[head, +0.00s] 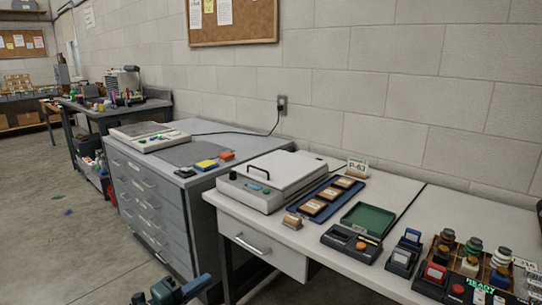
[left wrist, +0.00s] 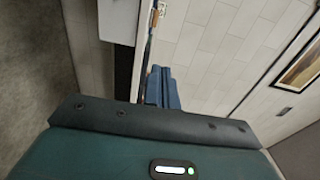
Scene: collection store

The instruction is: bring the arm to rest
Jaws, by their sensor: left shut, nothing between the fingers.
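My left gripper (head: 197,286) shows at the bottom edge of the head view, in front of the grey drawer cabinet and low beside the white table. Its blue-grey fingers also show in the left wrist view (left wrist: 161,86), closed together with nothing between them. The green and black wrist housing lies behind the fingers. Most of the left arm is outside the head view. My right gripper is in neither view.
The white table (head: 400,195) carries a lidded device (head: 265,180), a blue tray (head: 318,208) with framed pieces, a green tray (head: 368,218) and a wooden rack of stamps. The grey drawer cabinet (head: 150,205) stands left of it. Open floor (head: 50,240) lies at the left.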

